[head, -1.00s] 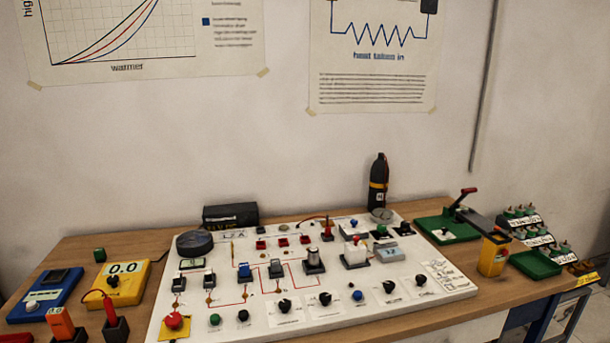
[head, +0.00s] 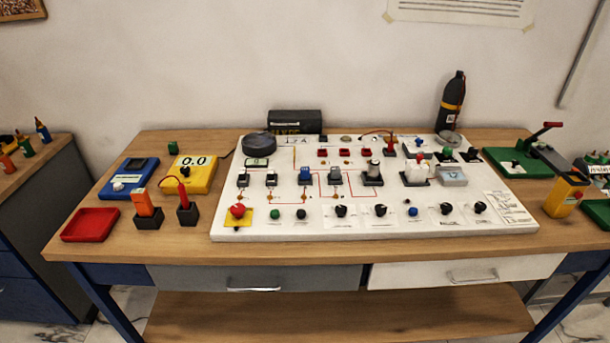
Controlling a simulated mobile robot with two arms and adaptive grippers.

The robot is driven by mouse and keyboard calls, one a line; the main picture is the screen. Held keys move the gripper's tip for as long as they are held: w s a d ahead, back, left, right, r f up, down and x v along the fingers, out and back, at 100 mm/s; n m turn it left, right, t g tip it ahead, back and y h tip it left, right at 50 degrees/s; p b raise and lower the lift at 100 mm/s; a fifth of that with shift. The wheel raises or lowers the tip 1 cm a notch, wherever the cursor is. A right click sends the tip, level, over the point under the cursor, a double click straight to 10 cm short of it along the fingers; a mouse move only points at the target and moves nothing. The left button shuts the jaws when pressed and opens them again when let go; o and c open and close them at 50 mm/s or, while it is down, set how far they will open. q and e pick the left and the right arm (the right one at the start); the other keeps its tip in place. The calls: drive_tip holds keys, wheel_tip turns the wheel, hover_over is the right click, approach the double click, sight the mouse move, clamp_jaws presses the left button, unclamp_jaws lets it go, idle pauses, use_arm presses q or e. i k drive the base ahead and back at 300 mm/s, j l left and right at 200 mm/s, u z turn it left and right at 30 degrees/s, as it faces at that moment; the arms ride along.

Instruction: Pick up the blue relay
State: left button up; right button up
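The blue relay (head: 305,175) is a small blue block on the white rig board (head: 480,222), left of the board's middle. It stands upright beside a similar grey block (head: 335,175), with red circuit lines around them. Its lower part is hard to make out at this size. Neither of my grippers shows in the head view.
The board lies on a wooden table (head: 165,235). A red tray (head: 90,225), blue meter (head: 130,178), yellow meter (head: 188,174) and orange block (head: 146,203) stand left. A black bottle (head: 452,103) stands behind. A green base (head: 515,163) and yellow container (head: 566,194) stand right.

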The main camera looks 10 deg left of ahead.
sight(305, 173)
drive_tip(key=j+u, duration=0.25)
drive_tip(key=u, duration=0.2)
drive_tip(key=i+j+u, duration=0.1)
drive_tip(key=j+u, duration=0.15)
drive_tip(key=u, duration=0.25)
